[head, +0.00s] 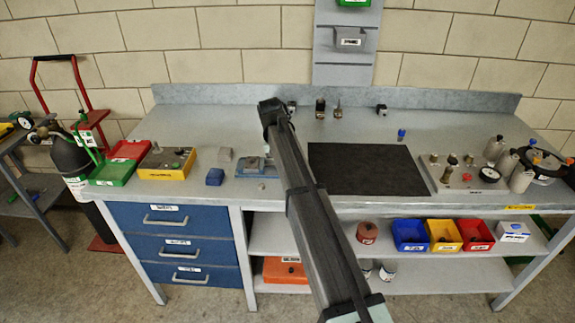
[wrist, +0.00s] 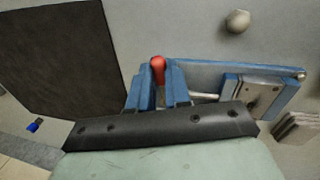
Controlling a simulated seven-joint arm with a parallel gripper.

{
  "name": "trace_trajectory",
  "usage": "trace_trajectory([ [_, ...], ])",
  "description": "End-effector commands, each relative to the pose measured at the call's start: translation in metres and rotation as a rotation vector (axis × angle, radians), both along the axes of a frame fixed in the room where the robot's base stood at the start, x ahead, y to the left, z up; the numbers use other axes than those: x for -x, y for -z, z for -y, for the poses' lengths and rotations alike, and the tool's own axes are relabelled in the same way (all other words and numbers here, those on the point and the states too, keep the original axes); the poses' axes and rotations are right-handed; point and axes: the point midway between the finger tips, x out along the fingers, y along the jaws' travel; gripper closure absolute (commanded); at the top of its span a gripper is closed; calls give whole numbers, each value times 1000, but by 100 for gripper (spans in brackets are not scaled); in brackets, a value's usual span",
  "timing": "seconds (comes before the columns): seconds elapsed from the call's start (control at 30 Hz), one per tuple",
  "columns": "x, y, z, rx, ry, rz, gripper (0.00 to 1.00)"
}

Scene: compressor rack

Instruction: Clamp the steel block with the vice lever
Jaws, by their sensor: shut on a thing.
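The blue vice (wrist: 225,69) lies on the bench in the wrist view, and its blue and grey body (head: 252,164) shows left of my arm in the head view. The steel block (wrist: 254,98) appears to sit at the vice's right end, between blue jaw parts; any small gap cannot be told. The lever's red knob (wrist: 157,65) stands at the vice's left end, near a silver rod (wrist: 206,97). My gripper (wrist: 157,88) is shut on the lever at the red knob. My black gripper body hides its lower part. In the head view my arm hides the gripper and knob.
A dark mat (head: 368,170) lies right of the vice. A small rounded piece (wrist: 237,21) lies close by. A blue block (head: 215,177) and a grey block (head: 225,155) stand left of the vice. A yellow box (head: 166,165) is farther left. Small fittings stand along the back.

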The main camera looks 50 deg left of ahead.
Motion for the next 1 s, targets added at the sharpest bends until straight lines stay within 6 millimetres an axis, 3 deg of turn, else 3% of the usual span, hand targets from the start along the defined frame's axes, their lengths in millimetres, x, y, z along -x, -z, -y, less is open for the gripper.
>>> trace_trajectory([
  [0.7, 2, -1, -4, -4, 71, 2, 100],
  [0.73, 2, -1, -4, -4, 71, 2, 80],
  [1.0, 2, 0, -3, -2, 71, 0, 57],
])
